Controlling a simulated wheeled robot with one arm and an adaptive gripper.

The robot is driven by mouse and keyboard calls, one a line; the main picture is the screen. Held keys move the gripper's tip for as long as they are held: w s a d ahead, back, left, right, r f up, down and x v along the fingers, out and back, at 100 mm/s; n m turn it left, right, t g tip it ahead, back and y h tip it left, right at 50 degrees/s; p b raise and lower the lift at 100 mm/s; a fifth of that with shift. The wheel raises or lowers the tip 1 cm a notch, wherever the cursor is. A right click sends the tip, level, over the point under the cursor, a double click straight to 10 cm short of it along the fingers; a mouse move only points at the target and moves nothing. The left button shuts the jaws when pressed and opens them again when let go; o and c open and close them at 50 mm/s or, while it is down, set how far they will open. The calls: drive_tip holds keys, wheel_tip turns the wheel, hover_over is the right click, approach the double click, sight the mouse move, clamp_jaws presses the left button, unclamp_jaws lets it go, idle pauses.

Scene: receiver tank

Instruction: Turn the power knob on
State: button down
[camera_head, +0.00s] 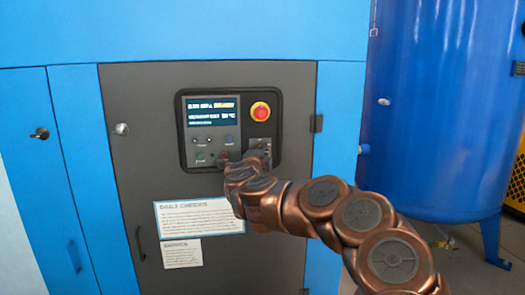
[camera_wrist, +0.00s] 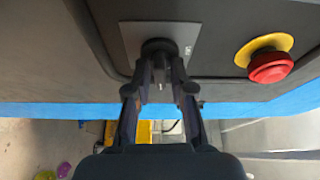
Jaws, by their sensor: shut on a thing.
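The control panel (camera_head: 188,160) is set in the dark grey cabinet door, with a lit blue display (camera_head: 212,111) at its top. The power knob (camera_wrist: 157,46) is black and round on a grey plate (camera_wrist: 130,38) in the wrist view. My gripper (camera_wrist: 162,72) is at the knob, with its two fingers shut on it, one on each side. In the head view my gripper (camera_head: 258,155) reaches the lower right of the panel and hides most of the knob. The knob's exact turn angle cannot be told.
A red emergency stop button (camera_head: 260,111) on a yellow ring sits just above my gripper and shows close by in the wrist view (camera_wrist: 270,66). Small buttons (camera_head: 208,140) lie left of the gripper. A blue tank (camera_head: 440,110) stands at the right.

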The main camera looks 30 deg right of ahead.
drive_tip(key=shift+f+m, duration=0.1)
drive_tip(key=shift+m, duration=0.3)
drive_tip(key=c, duration=1.2)
unclamp_jaws()
drive_tip(key=shift+s, duration=0.1)
drive_tip(key=v, duration=1.2)
drive_tip(key=shift+r, duration=0.3)
